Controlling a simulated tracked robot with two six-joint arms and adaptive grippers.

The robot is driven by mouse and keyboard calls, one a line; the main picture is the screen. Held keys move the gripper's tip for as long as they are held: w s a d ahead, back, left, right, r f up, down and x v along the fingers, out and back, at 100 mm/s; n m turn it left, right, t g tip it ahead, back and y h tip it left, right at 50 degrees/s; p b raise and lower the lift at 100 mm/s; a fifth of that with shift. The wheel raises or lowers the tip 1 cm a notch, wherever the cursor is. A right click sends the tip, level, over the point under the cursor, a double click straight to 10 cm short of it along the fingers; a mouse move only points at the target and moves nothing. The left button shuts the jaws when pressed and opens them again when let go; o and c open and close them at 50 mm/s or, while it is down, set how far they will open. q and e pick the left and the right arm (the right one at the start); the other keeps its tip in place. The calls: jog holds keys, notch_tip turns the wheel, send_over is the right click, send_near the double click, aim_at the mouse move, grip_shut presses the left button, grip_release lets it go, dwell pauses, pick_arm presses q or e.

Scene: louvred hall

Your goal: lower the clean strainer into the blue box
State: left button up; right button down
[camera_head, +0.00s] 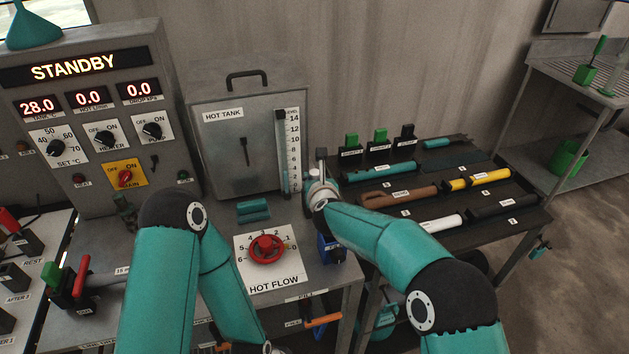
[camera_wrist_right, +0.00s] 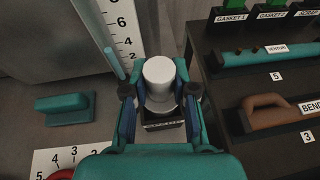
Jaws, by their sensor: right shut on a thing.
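A pale cylinder, which I take for the strainer (camera_wrist_right: 160,72), stands between the fingers of my right gripper (camera_wrist_right: 159,92) in the wrist view. The gripper is shut on it. In the head view, my right gripper (camera_head: 320,192) is at the right front of the hot tank, and the arm hides much of it. The small blue box (camera_head: 330,250) is at the bench's right edge, below the gripper and partly behind my right arm.
The hot tank (camera_head: 229,145) with its level scale (camera_head: 289,150) stands close behind my right gripper. A red valve knob (camera_head: 266,248) is left of the blue box. A dark rack table (camera_head: 520,222) with labelled tubes is to the right. A teal block (camera_wrist_right: 65,108) lies on the bench.

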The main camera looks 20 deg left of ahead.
notch_tip(320, 180, up, 8)
jog(key=p, duration=0.5)
jog(key=shift+s+r+p, duration=0.1)
jog(key=shift+r+p, duration=0.3)
jog(key=shift+r, duration=0.65)
